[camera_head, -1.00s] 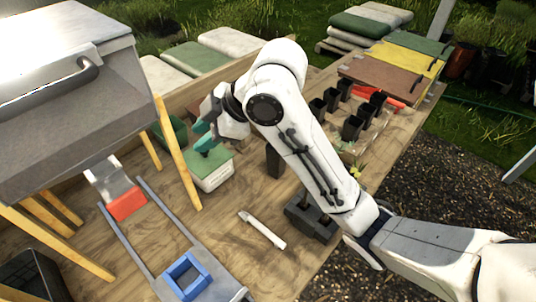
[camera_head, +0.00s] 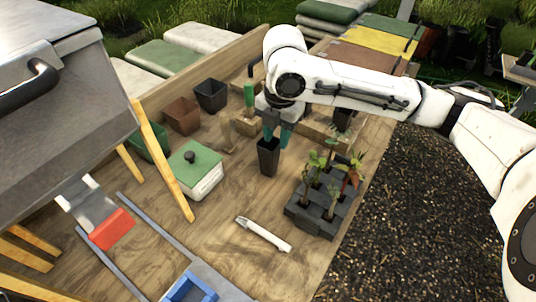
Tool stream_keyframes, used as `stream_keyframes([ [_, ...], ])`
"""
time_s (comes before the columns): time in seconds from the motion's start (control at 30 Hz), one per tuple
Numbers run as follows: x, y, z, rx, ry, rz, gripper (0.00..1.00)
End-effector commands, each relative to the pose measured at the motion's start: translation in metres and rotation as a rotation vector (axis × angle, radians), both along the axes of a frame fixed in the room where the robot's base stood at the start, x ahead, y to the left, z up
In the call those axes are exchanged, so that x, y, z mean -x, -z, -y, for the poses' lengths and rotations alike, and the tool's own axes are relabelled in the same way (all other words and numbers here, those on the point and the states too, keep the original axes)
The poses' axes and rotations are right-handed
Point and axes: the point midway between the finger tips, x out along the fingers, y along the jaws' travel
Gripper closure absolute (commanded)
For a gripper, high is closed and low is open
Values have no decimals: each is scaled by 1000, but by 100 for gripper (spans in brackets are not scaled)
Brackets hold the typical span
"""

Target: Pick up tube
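A black tapered tube (camera_head: 268,158) stands upright on the wooden bench near the middle of the view. My gripper (camera_head: 277,136) points down at the tube's top, with its teal fingertips apart. One fingertip is over the tube's rim and the other is at its right side. I cannot tell whether they touch it. A dark tray (camera_head: 312,226) with several leafy seedlings sits to the right of the near tube.
A white box with a green lid (camera_head: 195,170) stands left of the tube. A white-handled tool (camera_head: 264,234) lies in front on bare wood. Brown (camera_head: 182,116) and black (camera_head: 211,95) pots stand behind. A grey metal housing (camera_head: 65,110) on wooden legs fills the left.

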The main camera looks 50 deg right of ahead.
Motion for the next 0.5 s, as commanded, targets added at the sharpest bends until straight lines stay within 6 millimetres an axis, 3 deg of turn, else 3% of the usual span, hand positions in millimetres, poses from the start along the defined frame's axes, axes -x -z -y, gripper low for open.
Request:
stream_keyframes([
  [0.27,1,20,-1,0,2,0,67],
  [0.5,3,54,-4,0,3,1,67],
])
